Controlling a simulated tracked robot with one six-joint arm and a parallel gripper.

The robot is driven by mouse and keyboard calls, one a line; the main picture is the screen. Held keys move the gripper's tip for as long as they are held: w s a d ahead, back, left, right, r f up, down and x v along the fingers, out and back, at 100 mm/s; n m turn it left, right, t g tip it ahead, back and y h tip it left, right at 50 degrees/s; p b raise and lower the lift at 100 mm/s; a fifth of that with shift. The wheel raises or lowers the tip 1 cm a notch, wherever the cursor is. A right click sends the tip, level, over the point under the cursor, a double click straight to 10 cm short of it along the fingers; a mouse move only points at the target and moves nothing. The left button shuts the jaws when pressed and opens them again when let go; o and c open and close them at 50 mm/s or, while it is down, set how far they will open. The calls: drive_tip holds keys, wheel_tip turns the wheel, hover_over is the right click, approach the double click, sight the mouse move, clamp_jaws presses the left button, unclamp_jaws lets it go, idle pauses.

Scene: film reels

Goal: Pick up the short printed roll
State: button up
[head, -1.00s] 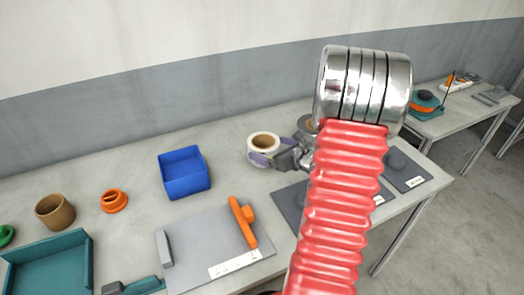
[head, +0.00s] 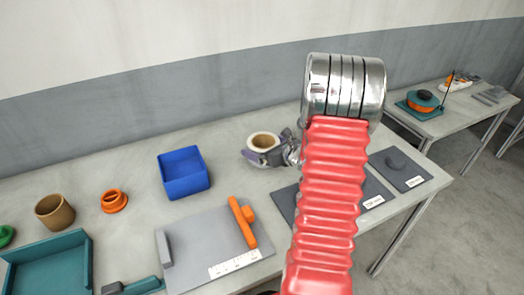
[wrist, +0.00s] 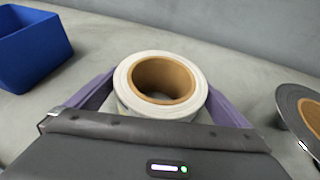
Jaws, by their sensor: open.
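A short white roll (head: 264,141) with a tan core stands upright on the bench, right of the blue bin. In the wrist view the roll (wrist: 128,75) is just ahead of my palm, its top ring and hollow core clear. Its lower side is mostly hidden, so I cannot read any print. My gripper (head: 268,157) is open, low around the roll. In the wrist view the purple fingers of my gripper (wrist: 160,98) lie one on each side of it. I cannot tell whether they touch it.
The blue bin (head: 184,189) stands to the left. A dark-rimmed reel with a tan core (wrist: 302,108) is close on the right in the wrist view. Dark labelled mats (head: 415,178) lie to the right. A grey board with an orange-handled tool (head: 242,222) lies in front.

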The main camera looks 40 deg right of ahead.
drive_tip(key=c, duration=1.2)
drive_tip(key=shift+r, duration=0.1)
wheel_tip(320, 180, up, 10)
drive_tip(key=shift+f, duration=0.1)
idle(0.3)
drive_tip(key=shift+s, duration=0.15)
idle(0.5)
